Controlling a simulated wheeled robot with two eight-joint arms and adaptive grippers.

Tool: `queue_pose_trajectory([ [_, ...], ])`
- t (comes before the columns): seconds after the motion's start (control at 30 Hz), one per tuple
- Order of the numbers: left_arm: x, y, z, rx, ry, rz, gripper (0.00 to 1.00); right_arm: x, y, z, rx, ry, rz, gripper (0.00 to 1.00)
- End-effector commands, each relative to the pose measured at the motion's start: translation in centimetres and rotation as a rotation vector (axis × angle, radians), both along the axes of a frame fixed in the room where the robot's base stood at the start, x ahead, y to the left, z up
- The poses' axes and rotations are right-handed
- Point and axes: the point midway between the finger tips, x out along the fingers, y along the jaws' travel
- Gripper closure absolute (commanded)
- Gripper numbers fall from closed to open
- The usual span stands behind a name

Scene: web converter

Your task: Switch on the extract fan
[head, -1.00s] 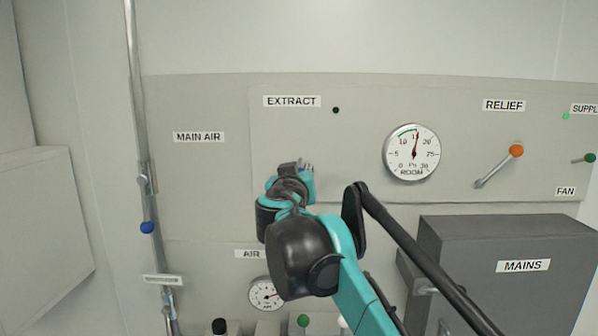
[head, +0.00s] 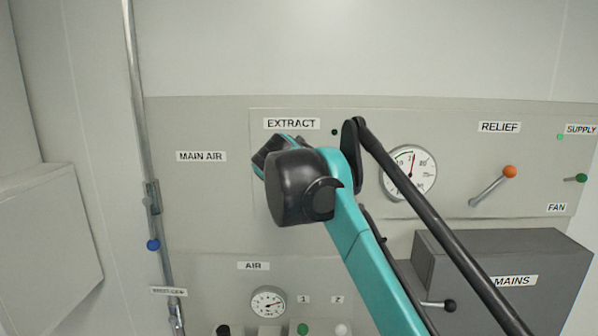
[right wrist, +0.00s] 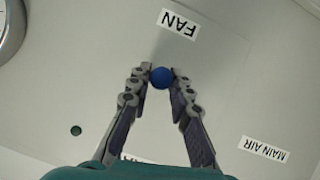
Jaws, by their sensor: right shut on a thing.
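The EXTRACT label (head: 292,123) is on the grey wall panel in the head view, with a small dark green lamp (head: 334,132) right of it; the lamp looks unlit and also shows in the right wrist view (right wrist: 76,131). My right gripper (right wrist: 160,73) is shut on a round blue knob (right wrist: 161,79), its fingertips on either side. The knob is just by the FAN label (right wrist: 178,24) in that view; its lever is not visible. In the head view my own arm hides the gripper and knob. My left gripper is in neither view.
A round ROOM gauge (head: 409,172) and an orange-knobbed RELIEF lever (head: 492,185) are to the right. The grey MAINS box (head: 505,260) juts out below them. A vertical pipe (head: 143,110) with a blue-knobbed lever (head: 153,245) runs at left.

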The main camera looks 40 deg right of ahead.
Motion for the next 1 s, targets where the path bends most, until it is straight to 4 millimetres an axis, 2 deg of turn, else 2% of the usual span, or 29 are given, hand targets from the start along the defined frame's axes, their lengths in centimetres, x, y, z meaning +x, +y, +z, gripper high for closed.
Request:
queue_pose_trajectory([
  [0.03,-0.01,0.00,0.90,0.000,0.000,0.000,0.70,0.17,-0.11,0.87,0.026,0.030,0.000,1.00],
  [0.1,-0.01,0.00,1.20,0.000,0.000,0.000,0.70,0.22,-0.17,0.99,0.068,0.079,0.000,1.00],
  [0.4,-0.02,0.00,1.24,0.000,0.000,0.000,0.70,0.49,-0.38,1.41,0.193,0.228,0.001,1.00],
  [1.0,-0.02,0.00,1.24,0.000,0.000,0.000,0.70,0.62,-0.48,1.81,0.267,0.318,0.001,1.00],
])
